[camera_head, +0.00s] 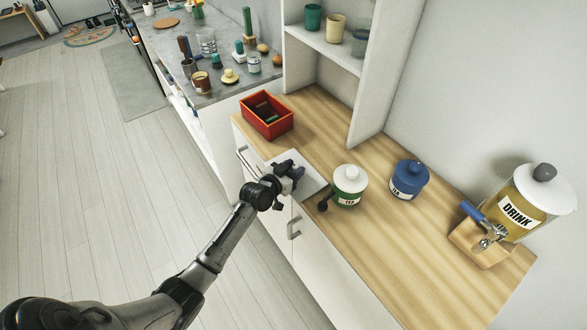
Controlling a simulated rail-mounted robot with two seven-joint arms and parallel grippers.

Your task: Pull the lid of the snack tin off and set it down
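My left gripper (290,177) is over the front edge of the wooden counter (400,255), at a flat pale grey-white box or slab (311,178) that it partly hides. I cannot tell whether the fingers touch it or are apart. No label reading "snack" is legible, so I cannot tell which thing is the snack tin. Right of the slab stand a green-and-white canister (349,186) with a white knobbed lid and a blue canister (409,179) with a blue lid. Both are upright and lidded. My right gripper is not in view.
A red open box (266,115) stands behind the gripper. A dark round-ended object (324,206) lies by the green-and-white canister. A drink jar (528,203) and a wooden holder with utensils (482,243) are at the right. The counter's front right is clear.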

